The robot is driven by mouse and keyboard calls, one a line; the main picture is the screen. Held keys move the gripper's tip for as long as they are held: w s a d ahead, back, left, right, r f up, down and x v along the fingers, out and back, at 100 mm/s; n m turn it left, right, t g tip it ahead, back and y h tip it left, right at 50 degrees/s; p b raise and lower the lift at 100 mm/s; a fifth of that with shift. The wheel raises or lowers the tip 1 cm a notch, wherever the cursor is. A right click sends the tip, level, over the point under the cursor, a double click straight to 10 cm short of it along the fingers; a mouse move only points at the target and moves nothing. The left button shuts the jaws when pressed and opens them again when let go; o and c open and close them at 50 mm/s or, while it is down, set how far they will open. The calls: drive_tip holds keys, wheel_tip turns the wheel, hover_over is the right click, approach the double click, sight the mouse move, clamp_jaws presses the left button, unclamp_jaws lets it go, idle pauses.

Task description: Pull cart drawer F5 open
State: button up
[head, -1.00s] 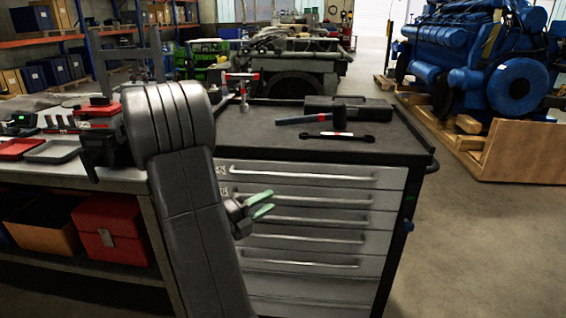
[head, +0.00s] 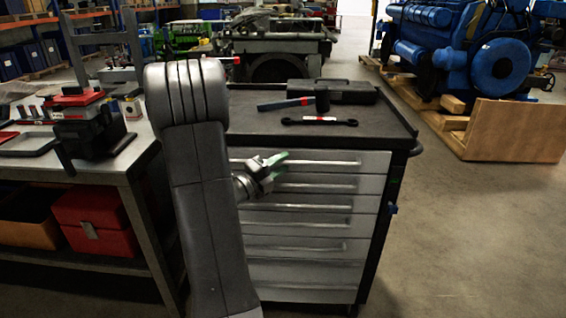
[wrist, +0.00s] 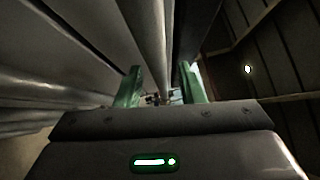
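The grey tool cart (head: 400,124) stands ahead with a stack of silver drawers, each with a long bar handle. The drawers in view look shut. Their labels are unreadable here, so I cannot tell which is F5. My gripper (head: 272,166), with green fingers, is in front of the left part of the upper drawers, near the top handle (head: 320,162) and second handle (head: 315,188). In the wrist view my gripper (wrist: 160,85) has its fingers apart, with a long metal bar (wrist: 148,40) showing between them. Contact cannot be told. My arm hides the cart's left edge.
A hammer (head: 290,103), a wrench (head: 320,121) and a black case (head: 335,91) lie on the cart top. A workbench (head: 125,160) stands close on the left. Open floor (head: 460,230) lies to the right, with a blue engine (head: 450,50) on a pallet behind.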

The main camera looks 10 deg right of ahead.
drive_tip(key=shift+w+d, duration=0.3)
drive_tip(key=shift+d, duration=0.25)
clamp_jaws()
drive_tip(key=shift+s, duration=0.1)
